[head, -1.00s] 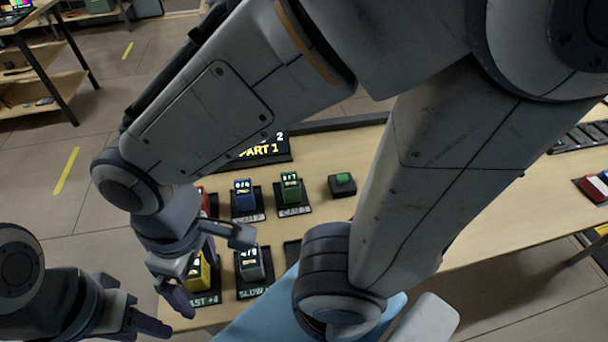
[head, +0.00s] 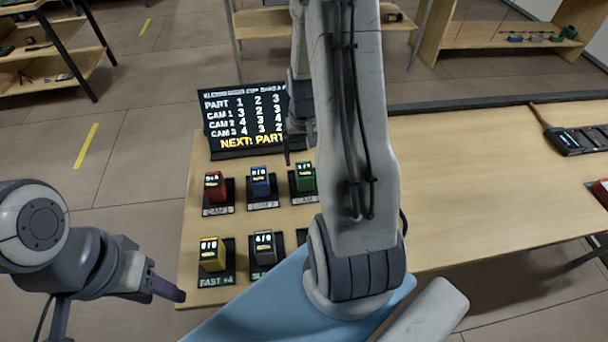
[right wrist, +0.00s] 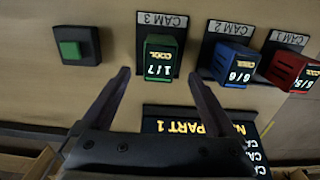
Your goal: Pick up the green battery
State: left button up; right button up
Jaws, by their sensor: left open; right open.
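The green battery (head: 304,178) stands in the black CAM 3 dock, at the right end of the back row. In the right wrist view the green battery (right wrist: 161,60) shows a lit "1/7" and "COOL". My right gripper (right wrist: 160,80) is open and empty. Its fingertips lie either side of the battery's near end in that view, with no visible contact. In the head view my right gripper (head: 299,145) is partly hidden by my arm, just beyond the battery. My left gripper (head: 168,287) is off the table's left side, open and empty.
Red (head: 215,187) and blue (head: 260,182) batteries stand left of the green one. Yellow (head: 212,254) and grey (head: 264,248) ones stand in front. The sign board (head: 246,118) rises behind. A green button (right wrist: 72,49) sits beside CAM 3.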

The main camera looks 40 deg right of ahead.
aim_at(305, 176)
jog(key=f+p, duration=0.1)
jog(key=f, duration=0.7)
jog(key=shift+s+f, duration=0.15)
jog(key=shift+s, duration=0.05)
grip_shut()
